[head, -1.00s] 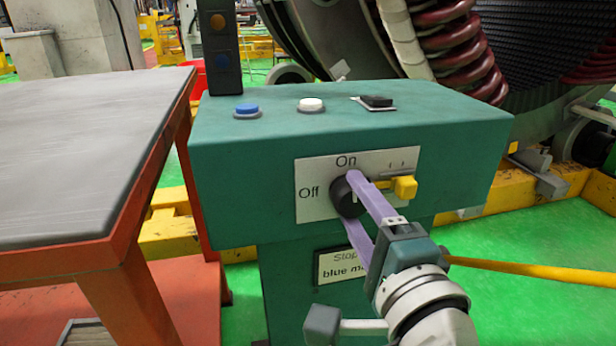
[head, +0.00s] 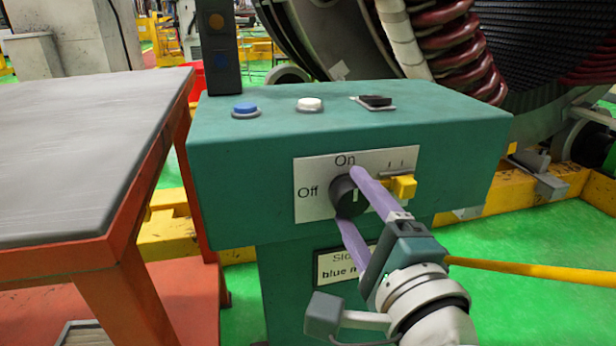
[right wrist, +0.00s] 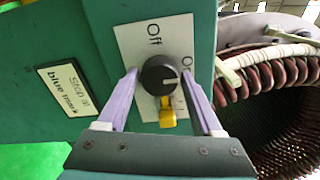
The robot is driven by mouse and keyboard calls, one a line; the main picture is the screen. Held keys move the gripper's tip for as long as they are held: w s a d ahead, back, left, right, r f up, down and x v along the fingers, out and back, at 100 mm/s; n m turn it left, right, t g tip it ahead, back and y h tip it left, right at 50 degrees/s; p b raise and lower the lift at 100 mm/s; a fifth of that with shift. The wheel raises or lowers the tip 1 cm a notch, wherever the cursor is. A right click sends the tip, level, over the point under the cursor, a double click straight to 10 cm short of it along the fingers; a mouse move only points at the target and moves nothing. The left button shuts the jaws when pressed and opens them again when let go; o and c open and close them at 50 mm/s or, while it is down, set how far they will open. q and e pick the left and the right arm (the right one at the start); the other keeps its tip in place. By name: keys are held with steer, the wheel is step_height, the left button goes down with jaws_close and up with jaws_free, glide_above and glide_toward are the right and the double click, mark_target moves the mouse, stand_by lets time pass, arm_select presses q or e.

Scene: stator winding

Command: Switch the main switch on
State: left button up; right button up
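The main switch is a round black knob (head: 345,196) on a white plate (head: 312,208) on the front of a green cabinet. The plate reads "Off" at left and "On" at top. The knob's white mark points up, towards "On"; in the right wrist view the knob (right wrist: 159,74) has its mark turned to the "On" side. My right gripper (head: 350,197) is at the knob, one purple finger above it and one below. In the right wrist view the fingers (right wrist: 161,74) stand apart with gaps on both sides of the knob. My left gripper is out of view.
A yellow latch (head: 403,187) sticks out right of the knob, close to the upper finger. A blue button (head: 246,109), a white button (head: 310,104) and a black switch (head: 376,100) are on the cabinet top. A grey-topped table (head: 80,150) stands at left.

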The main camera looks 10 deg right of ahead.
steer(key=shift+o, duration=1.3)
steer(key=s+p, duration=0.1)
steer(key=s, duration=0.9)
steer(key=shift+d, duration=0.15)
steer(key=shift+r+p, duration=0.15)
steer(key=shift+p, duration=0.2)
